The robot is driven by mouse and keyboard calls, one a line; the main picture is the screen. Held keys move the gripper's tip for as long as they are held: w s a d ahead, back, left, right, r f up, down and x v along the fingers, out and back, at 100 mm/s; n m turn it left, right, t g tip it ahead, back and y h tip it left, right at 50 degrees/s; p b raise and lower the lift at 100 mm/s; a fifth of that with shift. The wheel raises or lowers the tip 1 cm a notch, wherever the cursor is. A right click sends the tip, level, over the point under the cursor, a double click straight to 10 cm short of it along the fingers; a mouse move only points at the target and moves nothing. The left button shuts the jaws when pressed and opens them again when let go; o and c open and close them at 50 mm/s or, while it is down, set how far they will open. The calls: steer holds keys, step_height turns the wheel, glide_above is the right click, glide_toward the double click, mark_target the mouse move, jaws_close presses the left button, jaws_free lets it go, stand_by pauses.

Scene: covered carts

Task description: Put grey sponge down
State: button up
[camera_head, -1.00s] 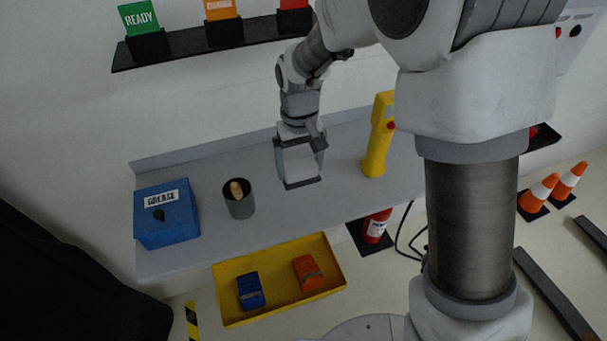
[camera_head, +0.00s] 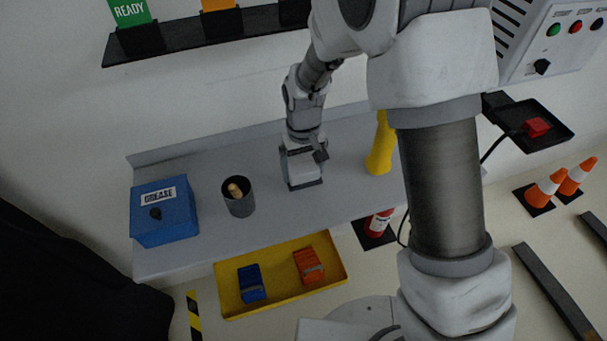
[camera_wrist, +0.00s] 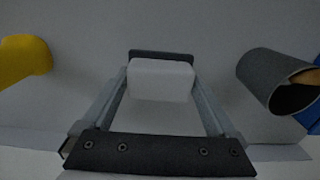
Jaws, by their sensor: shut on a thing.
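In the head view my gripper (camera_head: 303,170) points down at the grey bench (camera_head: 345,150), between the dark grey cup and the yellow post. The gripper is low, close over the bench top; I cannot tell whether the sponge touches the surface.
A blue grease box (camera_head: 165,222) and a grey cup (camera_head: 240,206) with tan items stand to the left. A yellow tray (camera_head: 280,297) below holds a blue and an orange block. Bench around the gripper is clear.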

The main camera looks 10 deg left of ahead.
mark_target(304, 168)
steer(key=shift+f, duration=1.3)
steer(key=shift+f, duration=0.2)
steer(key=o, duration=0.9)
steer(key=shift+o, duration=0.2)
step_height(304, 168, up, 12)
steer(key=shift+r, duration=0.25)
steer(key=s+d+r+m+t, duration=0.1)
steer(key=s+d+r, duration=0.1)
steer(key=d+r, duration=0.45)
steer(key=s+d+r+m+t, duration=0.4)
steer(key=s+d+r, duration=0.6)
steer(key=s+d, duration=0.4)
steer(key=shift+s+r+t, duration=0.15)
steer(key=shift+s+t, duration=0.15)
steer(key=shift+s, duration=0.55)
